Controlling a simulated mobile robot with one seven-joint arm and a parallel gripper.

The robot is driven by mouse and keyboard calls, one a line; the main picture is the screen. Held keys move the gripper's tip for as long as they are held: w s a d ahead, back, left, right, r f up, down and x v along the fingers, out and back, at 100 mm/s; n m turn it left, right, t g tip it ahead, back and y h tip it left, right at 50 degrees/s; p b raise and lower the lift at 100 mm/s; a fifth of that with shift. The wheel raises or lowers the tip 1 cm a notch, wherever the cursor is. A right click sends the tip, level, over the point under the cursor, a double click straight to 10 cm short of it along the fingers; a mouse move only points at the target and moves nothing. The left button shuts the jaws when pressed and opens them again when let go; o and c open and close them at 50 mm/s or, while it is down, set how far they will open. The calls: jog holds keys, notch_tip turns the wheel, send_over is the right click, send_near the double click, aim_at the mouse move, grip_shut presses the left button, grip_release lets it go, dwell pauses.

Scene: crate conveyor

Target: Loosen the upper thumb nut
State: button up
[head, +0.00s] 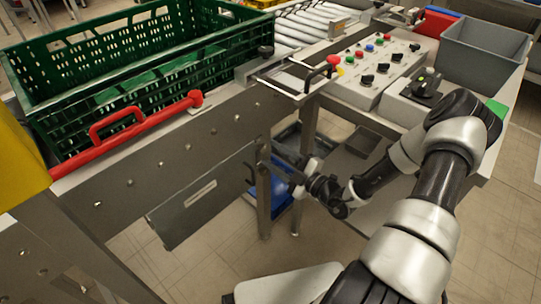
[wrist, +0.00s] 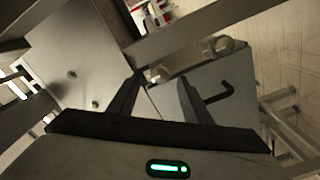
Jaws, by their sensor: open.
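In the wrist view a round, pale metal thumb nut (wrist: 158,74) sits near the bolted side plate and appears to be the upper one. A second thumb nut (wrist: 224,43) sits farther right along the same bracket. My gripper (wrist: 160,80) is open, with its two dark fingertips on either side of the first nut. Whether the fingers touch it cannot be told. In the head view my gripper (head: 279,158) reaches in beside the leg under the conveyor. The nuts cannot be made out there.
A grey metal flap (head: 205,200) hangs under the conveyor frame. A black hook handle (wrist: 220,92) stands on it, close to my right finger. A green crate (head: 60,106) stands on the conveyor above.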

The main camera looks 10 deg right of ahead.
jog(key=shift+x, duration=0.9)
jog(key=shift+c, duration=0.6)
jog(key=c, duration=0.9)
jog(key=shift+c, duration=0.2)
